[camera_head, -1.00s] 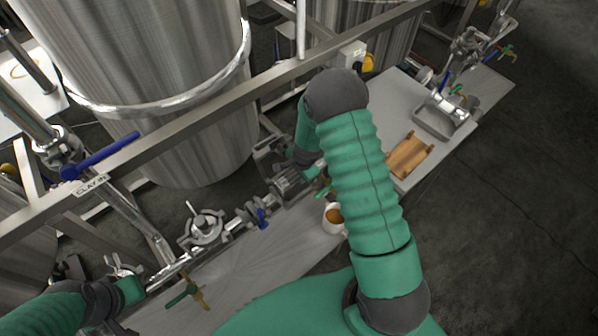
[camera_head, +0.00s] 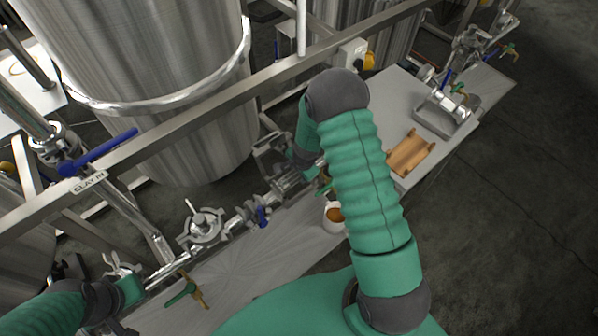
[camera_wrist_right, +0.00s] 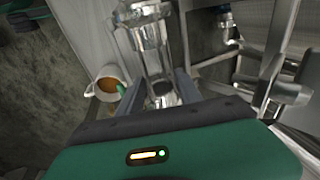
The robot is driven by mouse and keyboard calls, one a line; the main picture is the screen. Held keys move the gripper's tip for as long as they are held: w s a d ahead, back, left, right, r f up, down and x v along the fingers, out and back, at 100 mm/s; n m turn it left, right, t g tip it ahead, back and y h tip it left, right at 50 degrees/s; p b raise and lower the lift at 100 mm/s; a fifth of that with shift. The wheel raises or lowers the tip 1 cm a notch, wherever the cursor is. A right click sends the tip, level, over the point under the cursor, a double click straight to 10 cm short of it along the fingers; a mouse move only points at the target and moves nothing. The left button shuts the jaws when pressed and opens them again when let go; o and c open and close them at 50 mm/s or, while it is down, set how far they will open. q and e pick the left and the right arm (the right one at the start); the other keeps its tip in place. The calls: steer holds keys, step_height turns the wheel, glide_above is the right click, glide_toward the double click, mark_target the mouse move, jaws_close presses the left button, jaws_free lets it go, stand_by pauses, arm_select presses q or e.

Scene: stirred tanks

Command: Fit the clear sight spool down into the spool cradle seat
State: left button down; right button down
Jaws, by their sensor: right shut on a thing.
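In the right wrist view, my right gripper (camera_wrist_right: 160,84) is shut on the clear sight spool (camera_wrist_right: 162,95), a shiny see-through cylinder between the two grey fingers. Bright metal fittings (camera_wrist_right: 148,40) lie just beyond it; I cannot tell whether they touch it. In the head view, my green right arm bends down over the bench and hides most of its gripper and the spool. A wooden cradle-like block (camera_head: 410,153) with raised sides lies on the bench at right; I cannot tell whether it is the spool cradle seat. My left arm shows at bottom left; its fingers do not show.
A white cup of brown liquid (camera_head: 333,217) stands beside my right arm, and shows in the wrist view (camera_wrist_right: 107,83). Pipework with a blue-handled valve (camera_head: 262,216) runs along the bench. A metal tray (camera_head: 432,123) sits at right. A steel rail (camera_head: 190,121) crosses before the tank.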

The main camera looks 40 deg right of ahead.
mark_target(299, 177)
steer(key=shift+f+b, duration=1.15)
steer(key=shift+f, duration=0.35)
steer(key=c, duration=0.7)
jaws_free()
steer(key=p+v, duration=0.3)
steer(key=v, duration=1.4)
steer(key=shift+f+p, duration=0.1)
steer(key=shift+p, duration=0.3)
